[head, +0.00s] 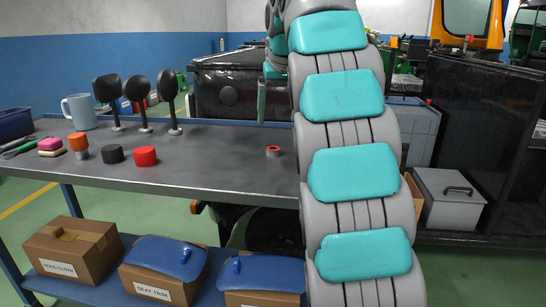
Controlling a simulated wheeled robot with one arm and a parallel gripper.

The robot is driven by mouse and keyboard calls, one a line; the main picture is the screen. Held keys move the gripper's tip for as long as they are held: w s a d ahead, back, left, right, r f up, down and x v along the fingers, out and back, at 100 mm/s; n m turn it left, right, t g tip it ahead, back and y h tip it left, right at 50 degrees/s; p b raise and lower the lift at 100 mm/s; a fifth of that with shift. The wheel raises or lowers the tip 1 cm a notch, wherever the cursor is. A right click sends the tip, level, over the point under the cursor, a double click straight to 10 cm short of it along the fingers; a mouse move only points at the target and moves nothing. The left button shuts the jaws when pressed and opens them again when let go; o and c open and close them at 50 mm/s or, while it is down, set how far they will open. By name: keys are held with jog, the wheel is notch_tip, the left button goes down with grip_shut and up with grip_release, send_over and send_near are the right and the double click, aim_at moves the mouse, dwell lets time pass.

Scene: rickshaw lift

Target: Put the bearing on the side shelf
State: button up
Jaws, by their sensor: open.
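A small red ring with a grey centre (273,151), which looks like the bearing, lies on the grey workbench top (215,155), left of a tall grey and teal segmented column that I take to be mine. A dark low ledge (455,238) on the right carries a grey lidded box; I cannot tell whether this is the side shelf. A blue lower shelf (220,290) runs under the workbench. My gripper is not in view.
On the bench's left are a grey-blue mug (79,112), several black padded stalks (140,92), an orange-topped cylinder (78,143), a black puck (112,154) and a red puck (145,156). Cardboard boxes (75,250) fill the lower shelf. The bench middle is mostly clear.

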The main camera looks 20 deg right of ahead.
aim_at(275, 149)
jog(key=shift+w+d+f+n+b, duration=0.15)
jog(key=shift+f+n+b, duration=0.1)
jog(key=shift+f, duration=0.25)
jog(key=shift+s+d+f+n+b, duration=0.1)
jog(key=shift+f+n+b, duration=0.15)
jog(key=shift+f, duration=0.2)
jog(key=shift+w+d+f+n+b, duration=0.1)
jog(key=shift+d+f+n+b, duration=0.15)
jog(key=shift+f, duration=0.25)
jog(key=shift+b+x, duration=0.5)
jog(key=shift+x, duration=0.7)
jog(key=shift+w+a+f, duration=0.15)
jog(key=shift+w+f, duration=0.25)
jog(key=shift+f, duration=0.05)
jog(key=x, duration=0.4)
jog(key=shift+w+a+r, duration=0.1)
jog(key=shift+w, duration=0.2)
grip_shut()
